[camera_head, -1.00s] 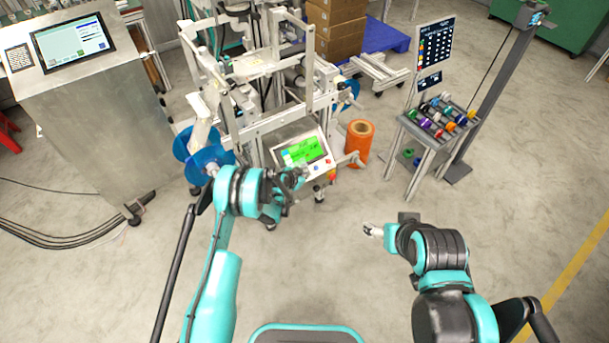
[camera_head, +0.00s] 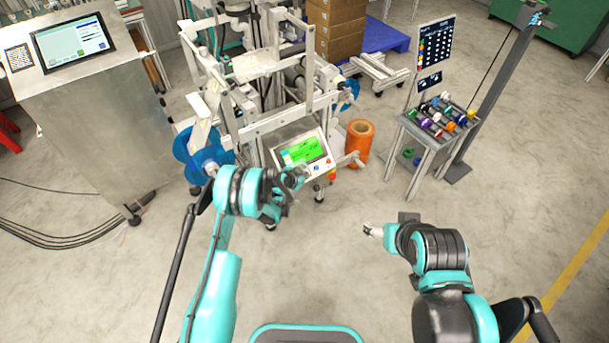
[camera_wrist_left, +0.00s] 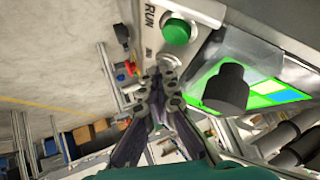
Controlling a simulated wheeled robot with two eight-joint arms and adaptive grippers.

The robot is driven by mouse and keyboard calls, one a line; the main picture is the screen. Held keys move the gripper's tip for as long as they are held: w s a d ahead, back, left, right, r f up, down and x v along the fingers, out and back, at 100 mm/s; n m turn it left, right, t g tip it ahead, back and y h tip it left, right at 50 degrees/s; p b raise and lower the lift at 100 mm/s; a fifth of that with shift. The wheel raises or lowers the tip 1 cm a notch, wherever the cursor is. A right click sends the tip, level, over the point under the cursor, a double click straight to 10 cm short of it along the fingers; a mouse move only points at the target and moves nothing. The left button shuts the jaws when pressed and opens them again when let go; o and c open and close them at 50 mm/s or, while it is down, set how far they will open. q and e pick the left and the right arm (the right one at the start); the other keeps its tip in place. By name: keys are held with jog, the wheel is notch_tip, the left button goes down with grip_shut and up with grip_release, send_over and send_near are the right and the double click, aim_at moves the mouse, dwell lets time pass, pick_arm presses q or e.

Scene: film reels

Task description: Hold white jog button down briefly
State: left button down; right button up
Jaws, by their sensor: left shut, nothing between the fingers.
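The control panel (camera_head: 283,160) with a lit green screen (camera_head: 302,150) is on the front of the white machine. My left gripper (camera_head: 300,176) is just in front of its lower edge. In the left wrist view, my left gripper (camera_wrist_left: 160,84) is shut and empty, its fingertips close to the panel's button strip. A green button (camera_wrist_left: 178,32) beside the word RUN is just beyond the fingertips. I cannot make out the white jog button; the fingers may hide it. I cannot tell whether they touch the panel. My right gripper (camera_head: 373,230) hangs over open floor, too small to read.
Blue reels (camera_head: 196,152) are at the machine's left. An orange roll (camera_head: 358,143) stands to the right of the panel. A cart of coloured spools (camera_head: 412,130) is farther right. A steel cabinet (camera_head: 95,140) stands at the left. The floor in front is clear.

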pick_arm(q)
jog(key=shift+r, duration=0.1)
jog(key=shift+s+d+r, duration=0.4)
jog(key=shift+s+r, duration=0.1)
jog(key=shift+r, duration=0.05)
jog(key=shift+s+d+r+p, duration=0.35)
jog(key=shift+s+d+r, duration=0.15)
jog(key=shift+s+r, duration=0.3)
jog(key=shift+s+d+r+p, duration=0.35)
jog(key=shift+s+d+r, duration=0.2)
jog(key=shift+r, duration=0.4)
